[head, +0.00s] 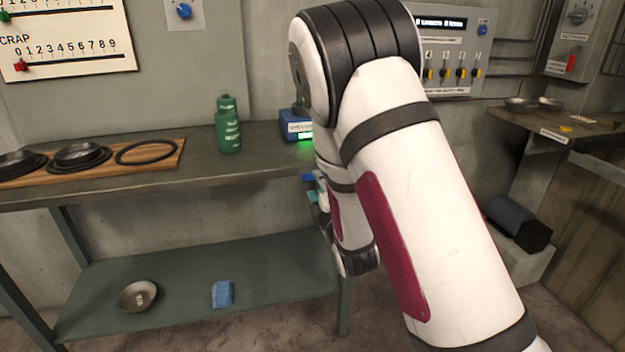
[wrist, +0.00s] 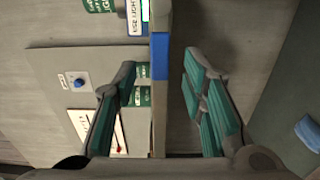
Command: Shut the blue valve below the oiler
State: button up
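My gripper (wrist: 160,76) has its two teal-padded fingers spread, with nothing held between them. In the wrist view, which is turned sideways, the workbench's front edge (wrist: 159,120) runs between the fingers in the picture. A blue patch (wrist: 160,70) shows on that edge; I cannot tell if it is touched. In the head view, my gripper is mostly hidden behind my arm, and a small blue piece (head: 307,177) shows at the bench edge. I cannot identify an oiler or a valve below it. A blue knob (head: 184,11) is on a wall plate, also in the wrist view (wrist: 79,83).
The workbench (head: 225,175) carries a green bottle (head: 228,124), a blue box (head: 296,125) with a green light, and a wooden board (head: 175,152) with dark rings. The lower shelf (head: 190,285) holds a bowl (head: 138,295) and blue cloth (head: 222,294). A switch panel (head: 452,60) is behind my arm.

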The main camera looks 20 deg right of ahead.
aim_at(312, 176)
jog(key=w, duration=0.5)
jog(key=shift+w, duration=0.4)
jog(key=shift+c, duration=0.3)
grip_shut()
